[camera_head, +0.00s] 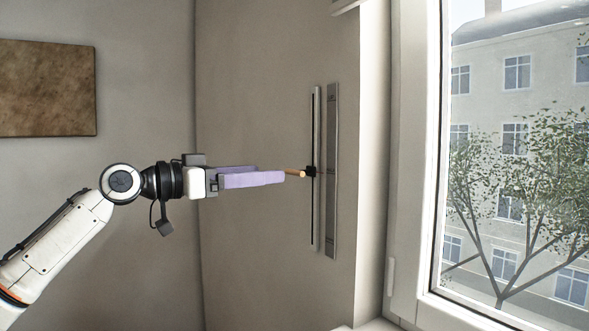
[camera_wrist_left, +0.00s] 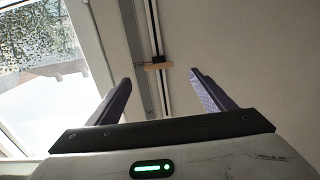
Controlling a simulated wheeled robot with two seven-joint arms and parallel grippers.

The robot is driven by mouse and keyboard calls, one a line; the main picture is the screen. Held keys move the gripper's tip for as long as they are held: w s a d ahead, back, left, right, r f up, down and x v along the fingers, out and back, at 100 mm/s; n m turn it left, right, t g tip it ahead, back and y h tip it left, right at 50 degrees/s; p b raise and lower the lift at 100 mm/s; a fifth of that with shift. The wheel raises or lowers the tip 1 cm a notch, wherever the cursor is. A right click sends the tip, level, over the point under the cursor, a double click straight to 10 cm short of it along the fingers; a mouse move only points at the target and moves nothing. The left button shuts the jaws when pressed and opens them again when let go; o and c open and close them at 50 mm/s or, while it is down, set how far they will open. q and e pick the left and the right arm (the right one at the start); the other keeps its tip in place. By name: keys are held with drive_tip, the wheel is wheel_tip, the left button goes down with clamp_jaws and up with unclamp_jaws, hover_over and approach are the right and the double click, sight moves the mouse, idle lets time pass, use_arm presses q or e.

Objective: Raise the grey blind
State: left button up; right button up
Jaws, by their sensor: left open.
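A slider with a short wooden handle (camera_head: 296,173) and a black block (camera_head: 311,171) sits about midway up an upright rail (camera_head: 318,215) on the wall beside the window. My left gripper (camera_head: 272,174) has purple fingers, is open and empty, and points right at the handle. The handle's end is close to the fingertips. In the left wrist view the handle (camera_wrist_left: 159,66) shows in the gap between the fingers (camera_wrist_left: 160,78), apparently just ahead of them. No grey blind cloth shows over the visible glass. My right gripper is not in view.
The window frame (camera_head: 409,170) and the wall corner stand to the right of the rail. A grey metal strip (camera_head: 332,170) runs beside the rail. A brown panel (camera_head: 47,88) hangs on the left wall. The space around my left arm looks clear.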

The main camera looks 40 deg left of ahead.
sight(292, 172)
use_arm(q)
drive_tip(key=p+x, duration=0.4)
drive_tip(key=x, duration=0.4)
drive_tip(key=shift+w+d+p, duration=0.15)
drive_tip(key=shift+w+p, duration=0.05)
drive_tip(key=shift+p, duration=0.1)
drive_tip(key=shift+w+d+f, duration=0.1)
drive_tip(key=shift+w+d, duration=0.05)
drive_tip(key=shift+w, duration=0.25)
